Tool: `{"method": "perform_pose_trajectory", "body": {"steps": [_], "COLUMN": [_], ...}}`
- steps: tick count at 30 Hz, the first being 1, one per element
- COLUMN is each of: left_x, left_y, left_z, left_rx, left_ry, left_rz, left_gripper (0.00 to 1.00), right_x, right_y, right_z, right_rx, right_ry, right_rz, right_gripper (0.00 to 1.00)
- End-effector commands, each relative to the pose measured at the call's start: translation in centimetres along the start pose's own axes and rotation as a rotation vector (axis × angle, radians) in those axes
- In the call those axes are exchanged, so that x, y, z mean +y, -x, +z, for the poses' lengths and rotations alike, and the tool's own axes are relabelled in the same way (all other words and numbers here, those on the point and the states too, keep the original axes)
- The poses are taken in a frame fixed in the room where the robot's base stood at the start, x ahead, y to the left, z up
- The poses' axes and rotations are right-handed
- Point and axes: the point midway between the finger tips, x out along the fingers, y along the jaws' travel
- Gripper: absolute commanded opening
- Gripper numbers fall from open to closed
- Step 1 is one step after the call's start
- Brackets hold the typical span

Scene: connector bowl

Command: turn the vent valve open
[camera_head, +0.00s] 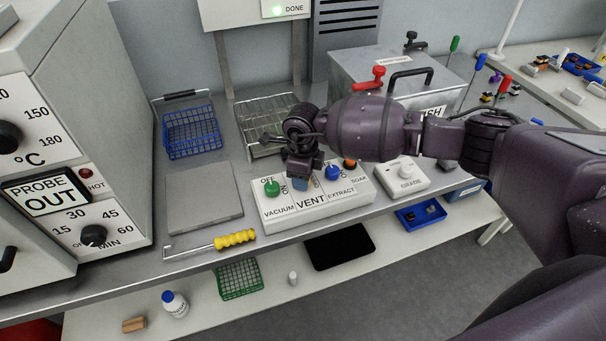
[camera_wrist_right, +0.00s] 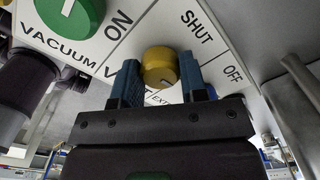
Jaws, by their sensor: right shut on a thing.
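The vent valve is a round yellow knob (camera_wrist_right: 158,66) on the white valve panel (camera_head: 350,197), above the VENT label in the head view. In the right wrist view it sits between my right gripper's two blue fingertips (camera_wrist_right: 161,82), one on each side. The word SHUT is printed on the panel beside it. In the head view my right gripper (camera_head: 303,182) comes down over the panel and hides most of the knob. I cannot tell which way the knob points. My left gripper is not in view.
A green VACUUM knob (camera_head: 272,188) sits left of the vent valve, and a blue EXTRACT knob (camera_head: 333,172) sits close on its right. A yellow-handled tool (camera_head: 235,239) lies near the bench's front edge. A flat grey plate (camera_head: 203,196) lies to the left.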

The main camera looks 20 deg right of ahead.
Motion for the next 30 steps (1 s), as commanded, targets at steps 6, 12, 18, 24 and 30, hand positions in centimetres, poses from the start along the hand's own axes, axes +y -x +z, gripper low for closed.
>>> {"method": "perform_pose_trajectory", "body": {"steps": [6, 12, 18, 24, 30], "left_x": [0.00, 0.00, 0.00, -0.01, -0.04], "left_y": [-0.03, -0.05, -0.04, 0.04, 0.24], "left_z": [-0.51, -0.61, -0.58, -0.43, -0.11], "left_rx": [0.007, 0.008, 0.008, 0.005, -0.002], "left_ry": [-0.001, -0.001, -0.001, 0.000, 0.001], "left_rz": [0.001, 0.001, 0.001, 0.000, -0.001], "left_gripper": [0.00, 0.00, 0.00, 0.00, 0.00], "right_x": [-0.05, -0.05, -0.05, -0.06, -0.04], "right_y": [0.07, 0.04, 0.03, 0.04, 0.03], "right_z": [-0.03, -0.03, -0.02, -0.01, 0.00], "right_rx": [0.001, 0.001, 0.001, 0.000, 0.000], "right_ry": [-0.065, -0.086, -0.088, -0.087, -0.086], "right_rz": [-0.001, -0.001, -0.001, -0.001, 0.000], "right_gripper": [0.16, 0.16, 0.16, 0.49, 0.65]}}
